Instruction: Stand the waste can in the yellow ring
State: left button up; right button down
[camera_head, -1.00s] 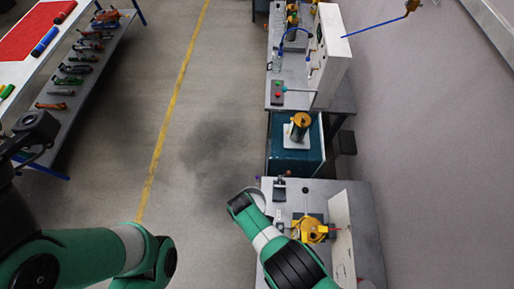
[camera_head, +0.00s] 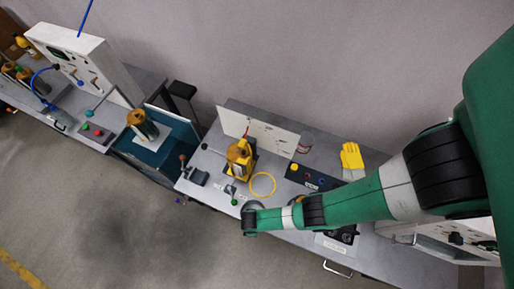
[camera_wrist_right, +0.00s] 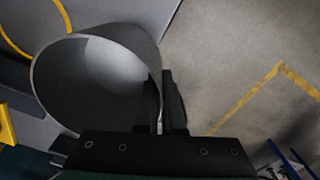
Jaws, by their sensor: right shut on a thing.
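The waste can (camera_wrist_right: 95,85) is a grey, open-topped cylinder, large in the right wrist view, with its mouth toward the camera. My right gripper (camera_wrist_right: 162,105) is shut on its wall at the rim, one finger inside and one outside. In the head view, only a pale sliver of the can (camera_head: 253,205) shows by the end of my right arm, at the bench's front edge. The yellow ring (camera_head: 263,173) lies on the grey bench just beyond it. Part of the ring (camera_wrist_right: 63,14) shows at the wrist view's upper left, beside the can. My left gripper is out of view.
A yellow pump fixture (camera_head: 240,155) stands left of the ring. A black button box (camera_head: 305,178) and yellow gloves (camera_head: 351,156) lie to the right. A small green-knobbed lever (camera_head: 233,201) is near the front edge. Open floor (camera_head: 110,220) lies in front of the bench.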

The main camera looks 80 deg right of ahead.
jog(key=d, duration=1.7)
jog(key=shift+s+d, duration=0.1)
jog(key=shift+d, duration=0.2)
jog(key=f+b, duration=0.3)
jog(key=shift+d+f, duration=0.1)
jog(key=shift+d, duration=0.1)
jog(key=shift+f+b, duration=0.35)
jog(key=shift+b, duration=0.2)
jog(key=shift+r, duration=0.25)
jog(key=shift+f, duration=0.2)
jog(key=c, duration=1)
grip_release()
jog(key=shift+c, duration=0.2)
notch_tip(320, 180, up, 12)
jog(key=p, duration=1.2)
jog(key=shift+r, duration=0.2)
